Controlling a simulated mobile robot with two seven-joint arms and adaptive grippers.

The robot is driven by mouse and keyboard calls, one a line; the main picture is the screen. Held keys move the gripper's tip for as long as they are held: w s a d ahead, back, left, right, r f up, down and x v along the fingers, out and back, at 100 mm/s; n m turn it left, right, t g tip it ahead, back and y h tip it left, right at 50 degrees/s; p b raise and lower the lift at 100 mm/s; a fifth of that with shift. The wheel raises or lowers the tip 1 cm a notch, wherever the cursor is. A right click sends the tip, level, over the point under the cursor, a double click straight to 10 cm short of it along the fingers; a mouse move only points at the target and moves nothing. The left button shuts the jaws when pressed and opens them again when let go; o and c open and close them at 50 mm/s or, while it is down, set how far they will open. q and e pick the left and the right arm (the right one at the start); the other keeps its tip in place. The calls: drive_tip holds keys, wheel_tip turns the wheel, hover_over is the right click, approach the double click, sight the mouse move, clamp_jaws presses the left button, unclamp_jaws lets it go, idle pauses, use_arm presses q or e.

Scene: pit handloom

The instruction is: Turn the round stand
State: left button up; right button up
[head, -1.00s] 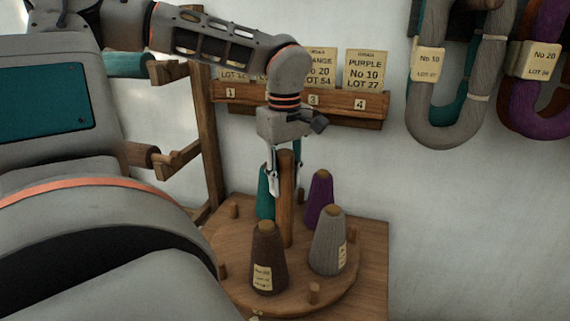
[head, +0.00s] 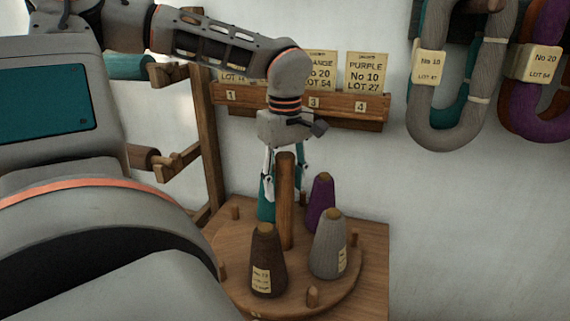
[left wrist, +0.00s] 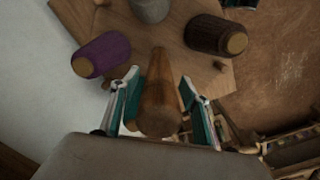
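The round stand (head: 235,268) is a wooden disc with pegs (head: 312,296) at its rim and an upright centre post (head: 286,205). In the left wrist view the post (left wrist: 160,95) shows between the open fingers (left wrist: 160,100), with no clear contact. My right gripper is out of view.
A wooden rack (head: 310,103) with lot cards is on the wall behind my left wrist. A wooden frame with arms (head: 205,150) stands left of the stand. Thick yarn skeins (head: 430,110) hang at upper right. The wall right of the stand is clear.

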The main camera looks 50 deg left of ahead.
use_arm(q)
drive_tip(key=shift+r, duration=0.1)
wheel_tip(320, 180, up, 12)
drive_tip(key=shift+f, duration=0.1)
idle(0.4)
idle(0.5)
